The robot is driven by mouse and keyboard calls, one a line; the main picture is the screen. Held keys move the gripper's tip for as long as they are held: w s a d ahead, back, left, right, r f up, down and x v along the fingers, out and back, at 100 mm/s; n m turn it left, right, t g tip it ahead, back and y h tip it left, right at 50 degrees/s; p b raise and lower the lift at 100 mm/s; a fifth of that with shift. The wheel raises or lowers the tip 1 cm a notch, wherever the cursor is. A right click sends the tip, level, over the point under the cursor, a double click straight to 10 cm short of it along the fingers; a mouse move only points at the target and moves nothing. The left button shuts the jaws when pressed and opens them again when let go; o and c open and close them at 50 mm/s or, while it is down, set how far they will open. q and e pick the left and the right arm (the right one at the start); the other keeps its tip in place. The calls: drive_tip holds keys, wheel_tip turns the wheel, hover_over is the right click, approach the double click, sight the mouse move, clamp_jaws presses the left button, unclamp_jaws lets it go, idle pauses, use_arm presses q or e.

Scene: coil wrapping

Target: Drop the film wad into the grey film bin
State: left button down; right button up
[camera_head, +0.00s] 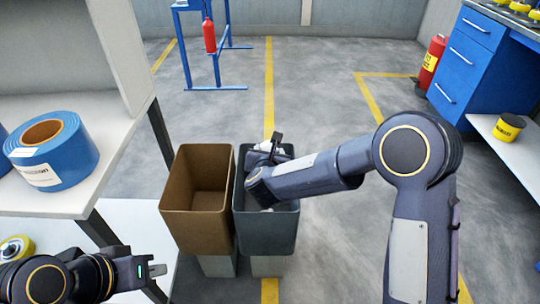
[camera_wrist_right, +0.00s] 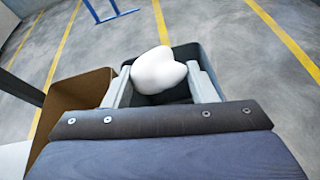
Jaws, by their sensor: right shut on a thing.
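The white film wad (camera_wrist_right: 158,68) is a rounded lump between the fingers of my right gripper (camera_wrist_right: 159,82), which is shut on it. The grey film bin (camera_head: 265,230) is a dark open-topped box in the middle of the head view. It also shows behind the wad in the right wrist view (camera_wrist_right: 211,60). In the head view my right gripper (camera_head: 274,147) is over the grey bin's opening, where the wrist hides much of the inside. My left gripper (camera_head: 155,270) is at the lower left, away from the bins; its jaw gap is not clear.
A brown bin (camera_head: 190,228) stands directly left of the grey one. A shelf with a blue coil (camera_head: 72,165) is at the left. A blue drawer cabinet (camera_head: 468,60) and a white bench are at the right. Open floor lies beyond the bins.

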wheel_tip(320, 180, down, 6)
drive_tip(key=shift+r+b, duration=0.2)
drive_tip(key=shift+b, duration=1)
drive_tip(key=o, duration=1)
drive_tip(key=shift+o, duration=0.2)
drive_tip(key=v, duration=0.7)
drive_tip(key=shift+s+r, duration=0.2)
drive_tip(key=shift+s, duration=0.15)
drive_tip(key=shift+r, duration=0.1)
